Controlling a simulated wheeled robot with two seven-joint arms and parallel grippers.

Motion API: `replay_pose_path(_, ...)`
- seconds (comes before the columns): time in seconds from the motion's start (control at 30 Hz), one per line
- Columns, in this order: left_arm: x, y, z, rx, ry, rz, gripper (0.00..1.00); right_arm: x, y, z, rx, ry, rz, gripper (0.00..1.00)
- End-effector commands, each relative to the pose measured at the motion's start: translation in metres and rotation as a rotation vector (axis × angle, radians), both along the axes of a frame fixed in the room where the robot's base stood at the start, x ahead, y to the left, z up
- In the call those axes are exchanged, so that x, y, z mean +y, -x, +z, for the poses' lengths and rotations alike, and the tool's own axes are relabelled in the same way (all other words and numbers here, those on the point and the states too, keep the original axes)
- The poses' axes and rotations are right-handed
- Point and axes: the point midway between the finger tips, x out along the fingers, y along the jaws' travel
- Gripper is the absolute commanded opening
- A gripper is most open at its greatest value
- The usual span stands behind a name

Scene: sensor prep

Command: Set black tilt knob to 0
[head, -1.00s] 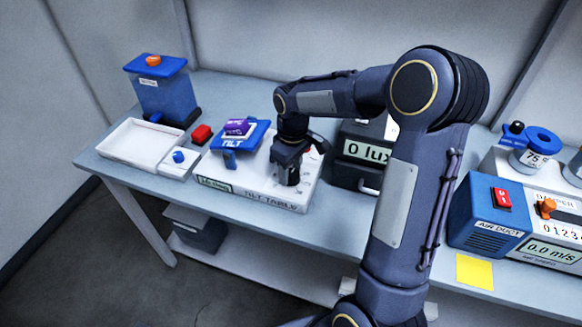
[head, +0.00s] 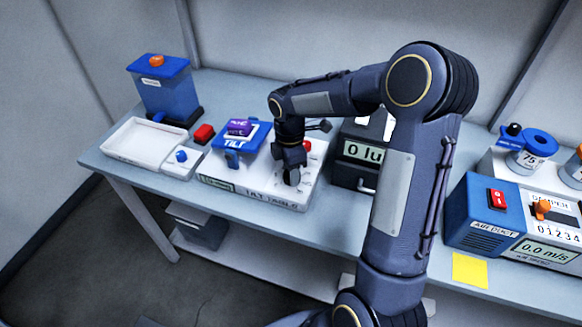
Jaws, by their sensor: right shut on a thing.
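The white tilt table (head: 250,196) stands on the bench, with "TILT TABLE" on its front edge. Its blue platform (head: 236,144), marked "TILT", bears a small purple box (head: 240,128). A small display (head: 216,184) sits at the table's front left; I cannot read its value. My right gripper (head: 292,178) points down over the right part of the tilt table. It is shut on the black tilt knob, which its fingers almost wholly hide, so I cannot read the knob's setting. My left gripper is not in view.
A red button (head: 308,146) is just behind my gripper. A dark box reading 0 lux (head: 362,153) stands close on the right. A white tray (head: 143,142), a red block (head: 204,133) and a blue-knobbed box (head: 182,158) are left. The blue air duct box (head: 484,215) is far right.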

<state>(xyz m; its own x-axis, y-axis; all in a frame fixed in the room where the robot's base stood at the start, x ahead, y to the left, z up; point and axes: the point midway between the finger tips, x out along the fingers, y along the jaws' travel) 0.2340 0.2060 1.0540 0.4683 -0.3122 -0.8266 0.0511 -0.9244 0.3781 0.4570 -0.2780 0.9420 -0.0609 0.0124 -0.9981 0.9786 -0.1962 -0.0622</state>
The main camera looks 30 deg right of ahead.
Motion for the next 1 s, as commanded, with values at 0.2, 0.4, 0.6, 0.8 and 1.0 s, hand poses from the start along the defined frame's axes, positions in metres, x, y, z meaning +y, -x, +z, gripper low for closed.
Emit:
replay_pose_path(0.2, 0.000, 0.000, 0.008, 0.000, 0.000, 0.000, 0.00, 0.000, 0.000, 0.003, -0.002, 0.001, 0.204, 0.19)
replay_pose_path(0.4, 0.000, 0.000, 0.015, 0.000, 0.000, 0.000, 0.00, 0.001, 0.000, 0.003, -0.002, 0.000, 0.395, 0.19)
replay_pose_path(0.6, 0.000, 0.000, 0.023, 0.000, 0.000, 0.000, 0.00, 0.001, 0.001, 0.003, -0.003, 0.001, 0.585, 0.19)
replay_pose_path(0.8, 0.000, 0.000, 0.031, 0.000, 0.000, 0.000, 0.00, 0.001, 0.001, 0.003, -0.003, 0.000, 0.775, 0.19)
replay_pose_path(1.0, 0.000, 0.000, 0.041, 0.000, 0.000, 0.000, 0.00, 0.001, 0.002, 0.004, -0.003, 0.001, 0.965, 0.19)
